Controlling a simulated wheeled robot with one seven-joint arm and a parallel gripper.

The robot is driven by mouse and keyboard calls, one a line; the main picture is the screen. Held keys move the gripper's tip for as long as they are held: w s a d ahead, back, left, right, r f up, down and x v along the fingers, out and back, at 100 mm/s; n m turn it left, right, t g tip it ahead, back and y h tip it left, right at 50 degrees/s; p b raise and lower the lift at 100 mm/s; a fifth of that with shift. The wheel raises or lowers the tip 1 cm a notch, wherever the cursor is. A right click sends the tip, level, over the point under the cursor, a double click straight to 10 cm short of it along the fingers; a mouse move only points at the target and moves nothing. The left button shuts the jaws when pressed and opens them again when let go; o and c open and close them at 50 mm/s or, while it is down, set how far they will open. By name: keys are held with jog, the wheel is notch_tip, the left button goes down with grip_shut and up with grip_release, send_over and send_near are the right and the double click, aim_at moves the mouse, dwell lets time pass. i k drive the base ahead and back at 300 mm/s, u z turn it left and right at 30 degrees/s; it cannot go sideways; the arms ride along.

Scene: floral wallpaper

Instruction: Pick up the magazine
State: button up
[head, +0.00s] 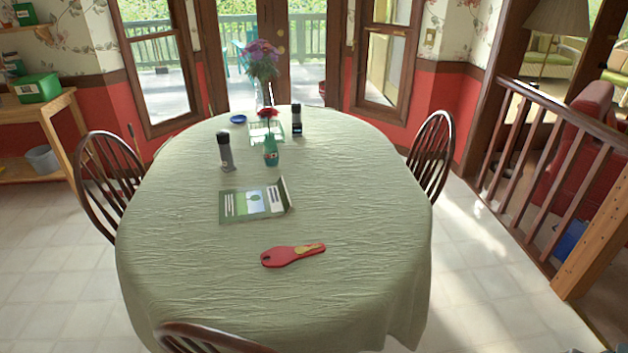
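A green and white printed booklet (252,202), which looks like the magazine, lies on the table (340,190) near its middle. Its right edge appears raised. A second green and white flat item (262,131) lies farther back, partly hidden behind a green vase with a red flower; I cannot tell if it is also a magazine. My gripper is not in view.
A red paddle-shaped object (292,255) lies in front of the booklet. Behind it stand a green vase (271,152), dark shakers (225,151) (297,121) and a blue bowl (238,119). Chairs (100,178) (431,155) (205,338) surround the table. A wooden railing (560,180) stands right.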

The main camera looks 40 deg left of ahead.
aim_at(245, 205)
jog(key=u, duration=0.05)
jog(key=i, duration=1.5)
jog(key=u, duration=2.05)
jog(key=i, duration=0.5)
jog(key=u, duration=0.05)
